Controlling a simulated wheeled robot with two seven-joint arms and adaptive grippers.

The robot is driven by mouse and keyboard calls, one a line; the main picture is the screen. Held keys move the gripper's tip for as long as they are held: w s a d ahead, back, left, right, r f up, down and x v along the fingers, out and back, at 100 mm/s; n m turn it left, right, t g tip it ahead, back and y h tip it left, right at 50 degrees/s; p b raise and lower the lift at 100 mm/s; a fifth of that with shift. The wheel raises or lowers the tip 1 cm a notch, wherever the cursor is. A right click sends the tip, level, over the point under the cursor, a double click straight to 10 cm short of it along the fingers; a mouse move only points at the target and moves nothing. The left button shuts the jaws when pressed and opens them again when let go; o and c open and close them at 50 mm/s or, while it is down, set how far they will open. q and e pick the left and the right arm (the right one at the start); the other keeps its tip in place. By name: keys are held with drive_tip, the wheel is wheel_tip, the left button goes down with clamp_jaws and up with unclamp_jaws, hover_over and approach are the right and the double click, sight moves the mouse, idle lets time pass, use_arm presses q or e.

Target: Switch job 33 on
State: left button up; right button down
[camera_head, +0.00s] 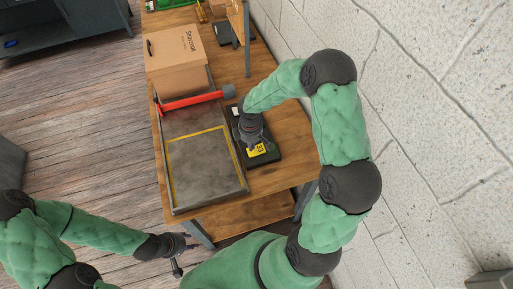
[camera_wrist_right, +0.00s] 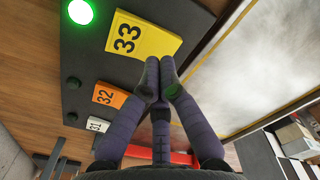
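A dark job panel (camera_wrist_right: 75,50) carries a yellow 33 label (camera_wrist_right: 133,36), an orange 32 label (camera_wrist_right: 110,95) and a white 31 label (camera_wrist_right: 98,124). The round button beside 33 (camera_wrist_right: 80,11) glows bright green; those beside 32 (camera_wrist_right: 74,83) and 31 (camera_wrist_right: 71,117) are dark. In the head view the yellow label (camera_head: 257,150) shows beside my right gripper (camera_head: 251,141). My right gripper's fingertips (camera_wrist_right: 161,82) are together and empty, over the panel near the 33 label; contact cannot be told. My left gripper (camera_head: 183,252) is empty, fingers spread, off the bench's near left corner.
A grey tray with a yellow line (camera_head: 205,166) lies left of the panel on the wooden bench (camera_head: 292,128). A red-handled tool (camera_head: 190,103) lies across its far end, before a cardboard box (camera_head: 176,62). A stone wall (camera_head: 420,80) stands close on the right.

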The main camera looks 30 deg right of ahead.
drive_tip(key=shift+r+p, duration=1.65)
drive_tip(key=shift+r, duration=0.95)
use_arm(q)
wheel_tip(320, 180, up, 4)
drive_tip(key=shift+f, duration=0.2)
use_arm(e)
drive_tip(key=shift+f, duration=0.1)
